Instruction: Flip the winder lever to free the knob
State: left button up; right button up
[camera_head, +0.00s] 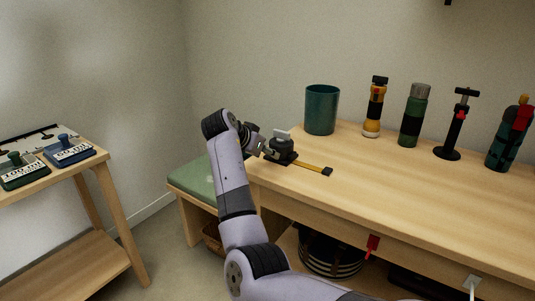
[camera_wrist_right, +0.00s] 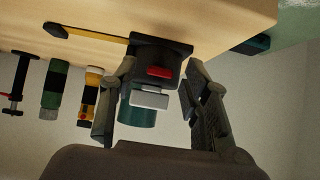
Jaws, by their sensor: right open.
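The winder (camera_head: 281,152) is a dark device near the left end of the wooden worktop, with a yellow strap (camera_head: 313,167) lying out to its right. A pale grey piece (camera_head: 283,134) stands up on top of it. In the right wrist view the winder (camera_wrist_right: 160,48) shows a red bar (camera_wrist_right: 159,72) and the grey piece (camera_wrist_right: 149,99); I cannot tell for sure which part is the lever or the knob. My right gripper (camera_head: 264,146) is open at the winder's left side. In the wrist view its fingers (camera_wrist_right: 158,72) stand apart on either side of the winder. My left gripper is out of view.
A teal cup (camera_head: 321,112) stands behind the winder. An orange bottle (camera_head: 375,110), a green flask (camera_head: 414,118), a black stand tool (camera_head: 456,128) and a dark bottle (camera_head: 509,138) line the back. A green-cushioned bench (camera_head: 190,180) is left. The worktop's front right is clear.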

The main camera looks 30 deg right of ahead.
jog(key=v, duration=1)
